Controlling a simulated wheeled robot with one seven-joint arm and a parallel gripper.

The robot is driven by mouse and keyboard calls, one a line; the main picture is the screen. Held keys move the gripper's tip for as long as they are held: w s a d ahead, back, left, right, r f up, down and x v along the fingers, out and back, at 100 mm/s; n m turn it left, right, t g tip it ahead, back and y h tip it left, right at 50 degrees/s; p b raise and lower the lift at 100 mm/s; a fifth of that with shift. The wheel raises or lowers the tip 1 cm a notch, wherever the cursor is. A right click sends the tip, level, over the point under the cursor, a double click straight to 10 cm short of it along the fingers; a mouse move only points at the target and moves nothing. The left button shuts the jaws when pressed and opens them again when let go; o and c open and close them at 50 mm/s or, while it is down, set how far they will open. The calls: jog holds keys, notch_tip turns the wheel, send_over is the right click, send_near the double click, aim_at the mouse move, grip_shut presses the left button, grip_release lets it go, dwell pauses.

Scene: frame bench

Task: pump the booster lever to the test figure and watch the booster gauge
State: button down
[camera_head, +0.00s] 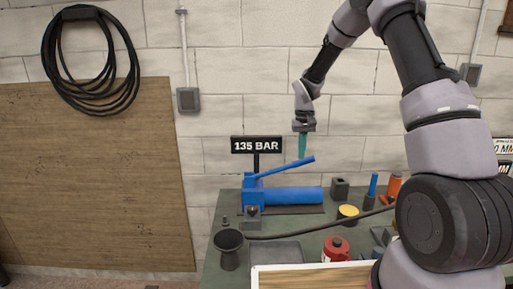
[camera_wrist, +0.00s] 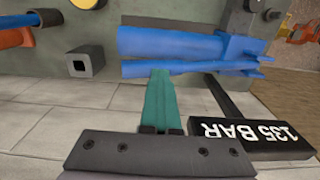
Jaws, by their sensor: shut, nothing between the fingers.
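The blue booster pump (camera_head: 296,194) lies on the bench, and its blue lever (camera_head: 283,168) slants up to the right. Both also show in the wrist view, the pump body (camera_wrist: 170,42) beside the lever (camera_wrist: 195,67). A black sign (camera_head: 256,145) reads 135 BAR; it is upside down in the wrist view (camera_wrist: 250,137). My gripper (camera_head: 302,157) points down at the lever's raised end, its teal fingers shut and empty. In the wrist view its tips (camera_wrist: 161,72) meet the lever's edge; I cannot tell whether they touch. I cannot make out a readable gauge face.
A dark hose (camera_head: 310,234) crosses the green bench. A dark cup (camera_head: 229,248) stands at the front left. A yellow-topped can (camera_head: 348,211), a hollow square block (camera_head: 340,188) and a red can (camera_head: 336,249) stand right of and before the pump. The wall is behind.

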jog(key=shift+d, duration=0.1)
dwell(0.5)
jog(key=shift+r, duration=2.5)
jog(key=shift+s+r, duration=0.1)
jog(key=shift+r, duration=0.25)
jog(key=s+d+r+m+t, duration=0.2)
jog(key=s+d+r+t, duration=0.1)
jog(key=s+r, duration=1.1)
jog(key=s+d+r+m+t+y, duration=0.1)
jog(key=s+r, duration=0.3)
jog(key=s, duration=0.5)
jog(key=s+d+r+m+t+y, duration=0.1)
jog(key=s+r+t, duration=0.2)
jog(key=s, duration=0.6)
jog(key=shift+d+r, duration=0.25)
jog(key=shift+r, duration=0.3)
